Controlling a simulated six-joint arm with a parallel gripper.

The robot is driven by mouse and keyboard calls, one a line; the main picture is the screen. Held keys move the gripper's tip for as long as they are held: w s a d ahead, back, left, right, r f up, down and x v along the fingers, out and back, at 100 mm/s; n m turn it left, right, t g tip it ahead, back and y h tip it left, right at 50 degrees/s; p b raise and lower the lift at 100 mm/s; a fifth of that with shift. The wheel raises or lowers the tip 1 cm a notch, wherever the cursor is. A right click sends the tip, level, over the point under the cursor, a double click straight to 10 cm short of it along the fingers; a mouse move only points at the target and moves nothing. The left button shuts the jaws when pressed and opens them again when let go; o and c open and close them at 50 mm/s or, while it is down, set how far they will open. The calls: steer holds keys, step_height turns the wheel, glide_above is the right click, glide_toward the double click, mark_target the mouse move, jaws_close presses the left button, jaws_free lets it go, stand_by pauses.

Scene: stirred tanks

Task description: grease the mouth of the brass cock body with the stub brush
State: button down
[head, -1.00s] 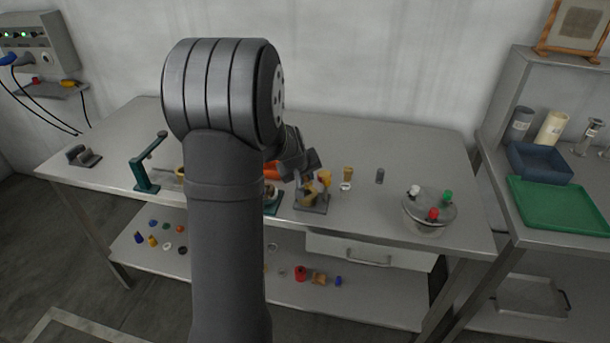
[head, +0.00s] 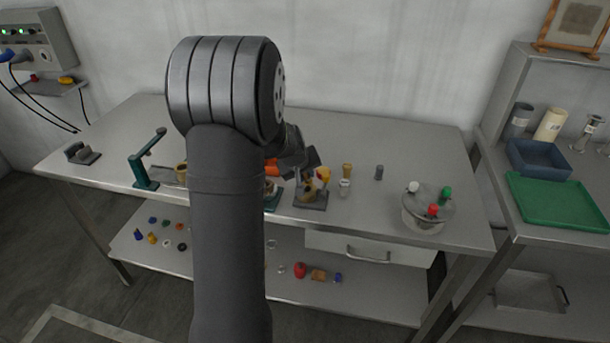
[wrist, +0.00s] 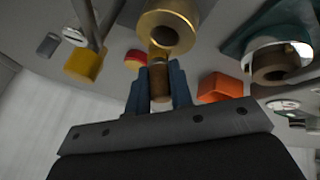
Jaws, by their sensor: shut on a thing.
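My gripper (wrist: 159,92) is shut on a short brown cylinder, the stub brush (wrist: 159,76), held between its blue-grey fingers in the wrist view. The brass cock body (wrist: 185,13) is just beyond the fingertips, its round dark mouth facing the brush. The brush end is close to the rim; I cannot tell if they touch. In the head view the cock body (head: 309,188) sits on a grey stand (head: 312,204), with my gripper (head: 303,166) above it. The brush cannot be made out there.
A teal fixture (wrist: 242,38) with a ringed part stands close on the right in the wrist view. An orange block (wrist: 220,86) and a yellow piece (wrist: 85,65) flank the fingers. A lidded pot (head: 427,210) with coloured knobs is right of the stand. The bench's back is clear.

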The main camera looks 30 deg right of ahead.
steer(key=shift+a+r, duration=0.1)
steer(key=shift+a, duration=0.3)
steer(key=shift+s+d, duration=0.15)
steer(key=shift+s, duration=0.2)
steer(key=shift+w+d, duration=0.25)
steer(key=shift+d, duration=0.05)
steer(key=shift+w+a, duration=0.2)
steer(key=shift+a, duration=0.1)
steer(key=shift+s+a, duration=0.15)
steer(key=shift+s, duration=0.3)
steer(key=shift+w+d, duration=0.2)
steer(key=shift+d, duration=0.25)
steer(key=shift+w+a, duration=0.1)
steer(key=shift+w, duration=0.15)
steer(key=shift+a, duration=0.25)
steer(key=shift+s, duration=0.4)
steer(key=shift+w+d, duration=0.15)
steer(key=shift+w, duration=0.05)
